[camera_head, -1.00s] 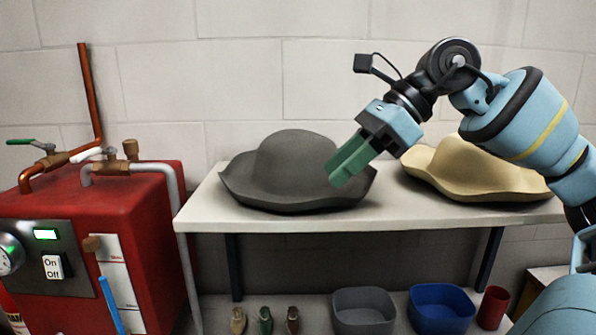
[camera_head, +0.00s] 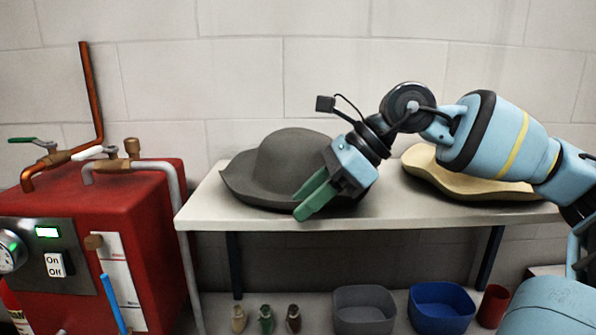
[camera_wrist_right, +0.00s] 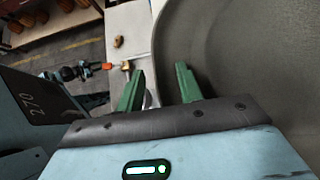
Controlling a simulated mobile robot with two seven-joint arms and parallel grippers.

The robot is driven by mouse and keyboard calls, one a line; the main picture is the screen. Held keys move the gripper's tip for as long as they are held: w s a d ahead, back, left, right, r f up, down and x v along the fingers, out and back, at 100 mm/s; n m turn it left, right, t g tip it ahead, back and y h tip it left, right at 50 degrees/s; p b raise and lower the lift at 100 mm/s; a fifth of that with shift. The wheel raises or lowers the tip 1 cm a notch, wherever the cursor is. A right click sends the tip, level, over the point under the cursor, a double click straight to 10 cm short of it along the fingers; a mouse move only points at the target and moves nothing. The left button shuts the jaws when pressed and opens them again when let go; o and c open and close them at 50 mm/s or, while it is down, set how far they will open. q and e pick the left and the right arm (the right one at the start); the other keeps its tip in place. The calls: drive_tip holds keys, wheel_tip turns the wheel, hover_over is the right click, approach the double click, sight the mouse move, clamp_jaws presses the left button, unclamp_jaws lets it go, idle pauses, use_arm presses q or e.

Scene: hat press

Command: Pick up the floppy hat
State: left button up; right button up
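A grey floppy hat (camera_head: 278,165) with a wide wavy brim lies on the white shelf (camera_head: 208,221), left of its middle. A tan hat (camera_head: 462,186) lies at the shelf's right, partly hidden by my right arm. My right gripper (camera_head: 301,205) is at the grey hat's front right brim, pointing down-left, and covers part of the brim. Its two green fingers are apart. In the right wrist view the grey hat's brim (camera_wrist_right: 240,60) fills the right, with its edge showing between the fingers (camera_wrist_right: 160,88); I cannot tell whether it lies in the gap. My left gripper is out of view.
A red boiler (camera_head: 130,210) with pipes, valves and an On/Off panel stands left of the shelf. Below are a grey bin (camera_head: 363,310), a blue bin (camera_head: 441,307), a red cup (camera_head: 493,306) and three small items (camera_head: 265,319). A wall is close behind.

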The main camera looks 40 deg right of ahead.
drive_tip(key=shift+c, duration=0.5)
clamp_jaws()
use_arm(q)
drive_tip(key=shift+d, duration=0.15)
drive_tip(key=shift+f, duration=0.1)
use_arm(e)
drive_tip(key=shift+r, duration=0.1)
